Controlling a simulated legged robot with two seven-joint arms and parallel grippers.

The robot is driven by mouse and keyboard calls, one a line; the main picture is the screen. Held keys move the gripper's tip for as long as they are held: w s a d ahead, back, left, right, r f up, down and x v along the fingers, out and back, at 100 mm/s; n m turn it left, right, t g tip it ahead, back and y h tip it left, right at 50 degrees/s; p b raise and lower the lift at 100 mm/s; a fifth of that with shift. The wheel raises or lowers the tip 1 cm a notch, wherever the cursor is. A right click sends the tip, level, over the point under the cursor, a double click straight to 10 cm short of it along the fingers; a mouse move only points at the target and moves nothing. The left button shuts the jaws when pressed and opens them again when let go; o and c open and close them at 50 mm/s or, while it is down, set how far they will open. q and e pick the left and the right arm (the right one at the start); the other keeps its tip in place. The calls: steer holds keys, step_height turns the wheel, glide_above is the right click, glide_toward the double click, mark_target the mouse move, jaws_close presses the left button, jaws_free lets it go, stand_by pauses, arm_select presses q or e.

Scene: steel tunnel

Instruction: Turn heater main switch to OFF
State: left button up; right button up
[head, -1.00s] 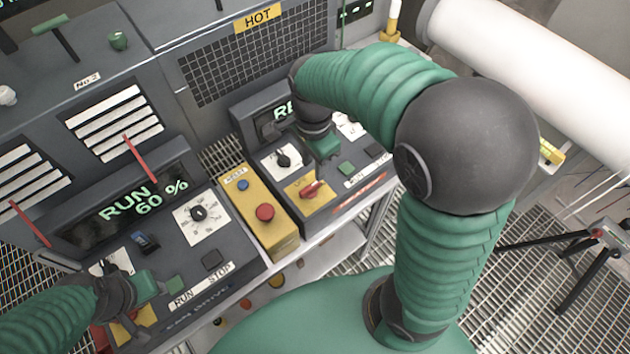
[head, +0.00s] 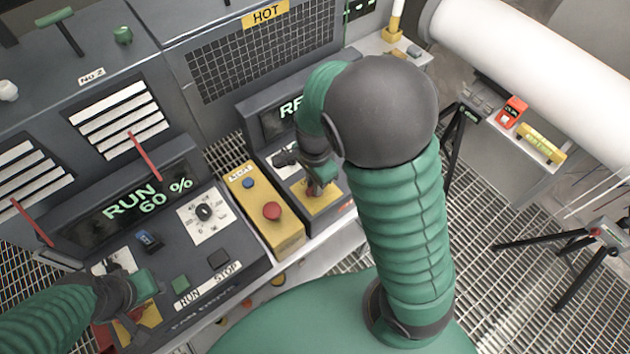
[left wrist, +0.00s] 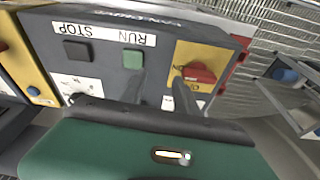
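On the right-hand panel, below the HOT sign, a red rotary switch (head: 311,188) sits on a yellow plate (head: 322,207). My right gripper (head: 320,182) is at this switch, over its upper right side. It hides part of the switch, and its finger gap and contact cannot be made out. My left gripper (head: 138,312) is low over the fan drive panel, by that panel's yellow plate.
Between the panels is a yellow box (head: 262,215) with a red button (head: 272,211) and a blue button. The fan display (head: 130,205) reads RUN 60 %. The right panel's display (head: 285,112) is partly covered by my arm. Tripods (head: 585,250) stand on the grating at right.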

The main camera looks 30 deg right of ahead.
arm_select(q)
steer(key=shift+s+a, duration=0.1)
steer(key=shift+a, duration=0.15)
arm_select(e)
steer(key=shift+a+r, duration=0.15)
steer(key=shift+a, duration=0.05)
jaws_close()
arm_select(q)
steer(key=shift+d, duration=0.1)
arm_select(e)
steer(key=shift+d, duration=0.1)
arm_select(q)
steer(key=shift+d, duration=0.1)
arm_select(e)
steer(key=shift+d, duration=0.15)
